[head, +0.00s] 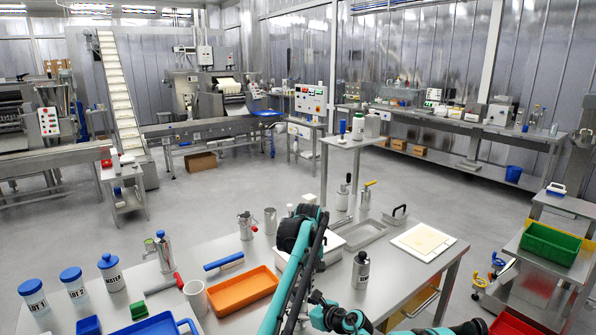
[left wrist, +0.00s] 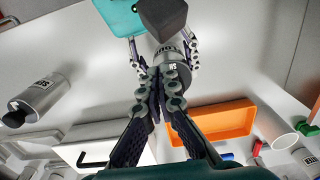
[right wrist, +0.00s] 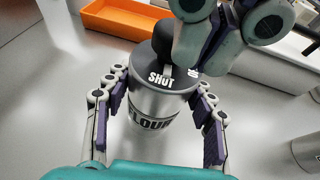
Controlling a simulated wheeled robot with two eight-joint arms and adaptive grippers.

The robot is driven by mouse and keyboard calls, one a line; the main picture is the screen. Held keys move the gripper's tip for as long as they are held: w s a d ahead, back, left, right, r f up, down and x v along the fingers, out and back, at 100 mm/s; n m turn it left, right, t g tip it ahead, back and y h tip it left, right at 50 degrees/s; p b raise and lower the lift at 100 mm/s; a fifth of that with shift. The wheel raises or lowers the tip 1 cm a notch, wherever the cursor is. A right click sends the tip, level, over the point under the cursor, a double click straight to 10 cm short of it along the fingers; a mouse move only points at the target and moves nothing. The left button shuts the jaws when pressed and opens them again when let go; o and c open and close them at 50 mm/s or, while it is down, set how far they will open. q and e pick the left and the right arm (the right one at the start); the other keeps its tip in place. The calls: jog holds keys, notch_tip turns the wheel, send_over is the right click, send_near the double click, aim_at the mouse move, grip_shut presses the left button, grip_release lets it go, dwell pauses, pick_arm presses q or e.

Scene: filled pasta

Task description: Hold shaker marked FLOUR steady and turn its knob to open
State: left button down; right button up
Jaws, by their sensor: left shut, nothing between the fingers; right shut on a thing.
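The FLOUR shaker (right wrist: 153,110) stands upright in the right wrist view, a grey metal can with a black lid. The lid reads SHUT; a second mark is partly hidden. My right gripper (right wrist: 157,78) is shut around the shaker's body, one finger on each side. A dark knob (right wrist: 172,32) sits on the lid, partly covered by my left gripper (left wrist: 160,75). The left fingers are together and empty, close over the lid; contact with the knob cannot be told. The shaker (left wrist: 170,52) also shows beyond them in the left wrist view. I cannot make it out in the head view.
Another labelled shaker (head: 361,270) stands to the right on the steel table. An orange tray (head: 245,291) lies to the left, and a white tray (left wrist: 85,152) is near my left gripper. A cream board (head: 423,241) lies at the table's right. Blue-lidded jars (head: 110,272) stand at left.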

pick_arm(q)
notch_tip(320, 180, up, 5)
jog(key=s+a, duration=0.1)
jog(key=a, duration=0.1)
send_over(299, 304)
jog(key=shift+f, duration=3.1)
jog(key=shift+w, duration=0.1)
jog(key=shift+w+d, duration=0.1)
jog(key=shift+d, duration=0.25)
jog(key=shift+w+d, duration=0.2)
jog(key=shift+d, duration=0.2)
